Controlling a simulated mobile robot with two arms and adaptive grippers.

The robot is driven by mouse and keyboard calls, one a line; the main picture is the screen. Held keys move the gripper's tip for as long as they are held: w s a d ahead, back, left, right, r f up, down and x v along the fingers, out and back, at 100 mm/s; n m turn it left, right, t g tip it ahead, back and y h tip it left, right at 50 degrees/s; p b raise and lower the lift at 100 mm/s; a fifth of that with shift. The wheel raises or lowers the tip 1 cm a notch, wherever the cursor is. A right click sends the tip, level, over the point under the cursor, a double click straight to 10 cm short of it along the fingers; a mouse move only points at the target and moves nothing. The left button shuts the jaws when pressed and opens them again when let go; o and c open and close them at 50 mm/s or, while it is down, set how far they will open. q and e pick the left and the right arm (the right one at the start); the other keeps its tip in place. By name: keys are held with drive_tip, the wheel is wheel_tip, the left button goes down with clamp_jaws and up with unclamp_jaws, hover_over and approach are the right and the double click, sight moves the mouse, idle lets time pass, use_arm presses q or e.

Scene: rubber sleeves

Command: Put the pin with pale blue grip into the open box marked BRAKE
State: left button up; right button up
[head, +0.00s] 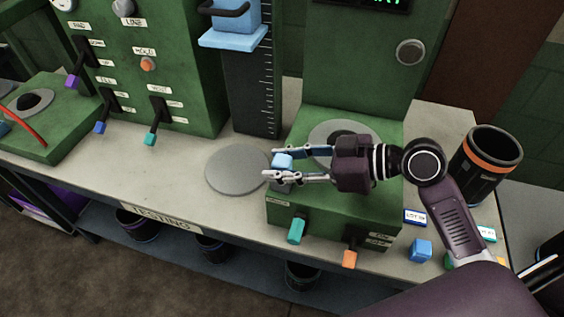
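My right gripper (272,164) reaches in from the right over the front left corner of a green machine base. Its two fingers are parted, one on each side of a small pale blue block (283,161). I cannot tell whether the fingers press on it. The block could be the pin's pale blue grip; no pin shaft shows. A grey piece (284,186) shows just below it, partly hidden by the lower finger. No box marked BRAKE can be made out. My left gripper is not in view.
A grey disc (235,170) lies on the bench left of the gripper. Teal (296,231) and orange (349,258) levers stick out in front of the green base. A blue cube (420,250) and a black cup with an orange band (486,158) stand right. The bench front left is clear.

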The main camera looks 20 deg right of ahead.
drive_tip(key=shift+o, duration=1)
drive_tip(key=shift+d, duration=0.1)
drive_tip(key=v, duration=1.1)
drive_tip(key=shift+s+d+r, duration=0.25)
drive_tip(key=shift+d, duration=0.05)
